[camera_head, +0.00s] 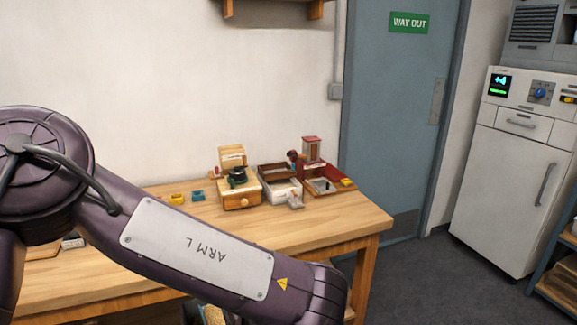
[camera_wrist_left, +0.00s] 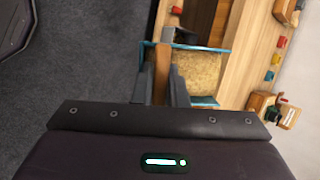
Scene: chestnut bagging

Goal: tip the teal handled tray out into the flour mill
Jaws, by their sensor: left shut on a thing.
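The teal handled tray (camera_wrist_left: 206,102) shows in the left wrist view, with a tan, grainy load inside. My left gripper (camera_wrist_left: 163,80) is shut on its brown handle (camera_wrist_left: 162,66). The tray appears close to the wooden table edge, with grey floor to the left. In the head view my left arm hides the gripper and most of the tray; a sliver of tan load shows below the arm. A wooden box with a dark round top and drawer knob, perhaps the flour mill (camera_head: 240,190), stands on the table. My right gripper is not in view.
The wooden table (camera_head: 330,225) has clear room at its front right. A box-like tray (camera_head: 280,185) and a red-topped device (camera_head: 312,150) stand right of the wooden box. Small yellow (camera_head: 177,198) and teal (camera_head: 197,195) pieces lie left of it.

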